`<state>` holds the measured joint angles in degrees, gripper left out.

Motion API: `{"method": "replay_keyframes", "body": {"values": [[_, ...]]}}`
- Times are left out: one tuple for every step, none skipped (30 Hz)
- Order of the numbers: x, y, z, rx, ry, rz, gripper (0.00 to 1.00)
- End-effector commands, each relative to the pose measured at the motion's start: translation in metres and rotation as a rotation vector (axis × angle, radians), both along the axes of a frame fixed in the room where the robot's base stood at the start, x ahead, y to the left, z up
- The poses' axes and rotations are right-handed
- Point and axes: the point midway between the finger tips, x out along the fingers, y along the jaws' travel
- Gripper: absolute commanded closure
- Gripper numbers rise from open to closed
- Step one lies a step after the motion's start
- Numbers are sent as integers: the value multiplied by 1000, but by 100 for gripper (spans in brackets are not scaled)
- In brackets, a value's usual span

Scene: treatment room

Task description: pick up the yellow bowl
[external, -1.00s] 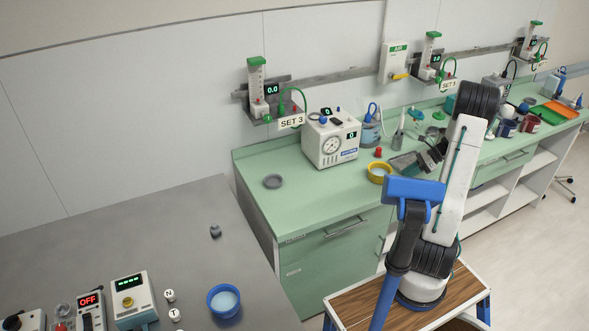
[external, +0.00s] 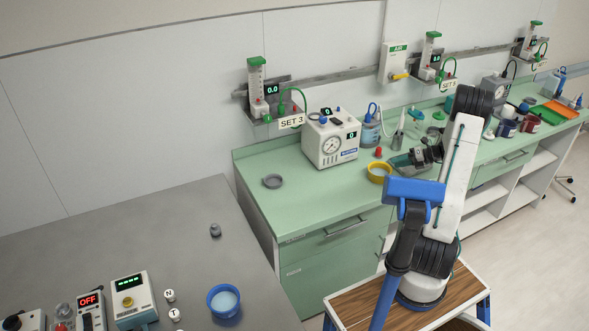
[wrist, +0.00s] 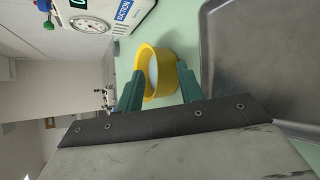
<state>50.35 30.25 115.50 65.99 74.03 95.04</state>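The yellow bowl (external: 379,172) stands upright on the green counter, to the right of the white suction unit. In the wrist view the yellow bowl (wrist: 161,55) is straight ahead, pale inside, with its near rim between or just beyond the fingertips. My gripper (wrist: 159,88) has two green fingers spread apart with nothing held between them. In the external view my gripper (external: 412,160) is to the right of the bowl, above the metal tray, and its fingers are hard to make out.
A metal tray (wrist: 218,65) lies just right of the bowl. The white suction unit (external: 331,142) stands behind left, with a red-topped item (external: 378,153) behind the bowl. A grey dish (external: 272,181) lies farther left. The counter in front of the suction unit is clear.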

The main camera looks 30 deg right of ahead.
Motion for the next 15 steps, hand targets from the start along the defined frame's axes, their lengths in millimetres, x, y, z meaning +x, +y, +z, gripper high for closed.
{"method": "replay_keyframes", "body": {"values": [[2, 8, -5, 1, 3, 3, 63], [5, 12, -7, 1, 3, 4, 63], [8, 16, -10, 2, 2, 3, 63], [11, 18, -11, 1, 1, 3, 63], [12, 20, -13, 0, 2, 4, 63], [14, 22, -14, -1, 1, 3, 63], [14, 22, -14, -1, 1, 3, 63], [14, 22, -14, -2, 1, 2, 63], [14, 22, -14, -2, 0, 1, 63], [14, 22, -14, -2, 0, 1, 63], [14, 22, -14, -2, 0, 1, 63], [14, 22, -14, -2, 0, 1, 63], [14, 22, -14, -2, 0, 1, 68], [14, 22, -14, -2, 1, 2, 77], [14, 22, -14, -2, 1, 2, 88]]}}
